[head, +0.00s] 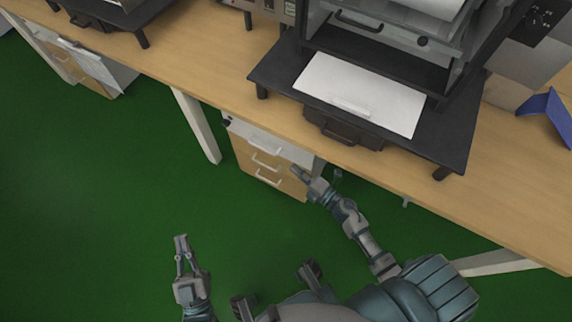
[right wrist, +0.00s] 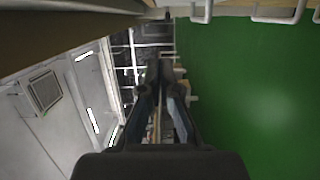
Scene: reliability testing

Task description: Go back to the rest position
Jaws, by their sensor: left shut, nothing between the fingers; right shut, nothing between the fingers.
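My left gripper (head: 181,243) is at the lower middle of the head view, over the green floor. Its fingers are shut and hold nothing. My right gripper (head: 298,172) is in front of the drawer cabinet (head: 262,160) under the table, below the table's front edge. In the right wrist view, the right gripper's fingers (right wrist: 166,66) are together with nothing between them. I cannot tell whether the right gripper touches the cabinet.
A long wooden table (head: 215,70) crosses the head view. A black machine stand (head: 465,130) on it carries a white panel (head: 360,93). A blue object (head: 548,115) lies at the right. The green floor (head: 90,220) at left is clear.

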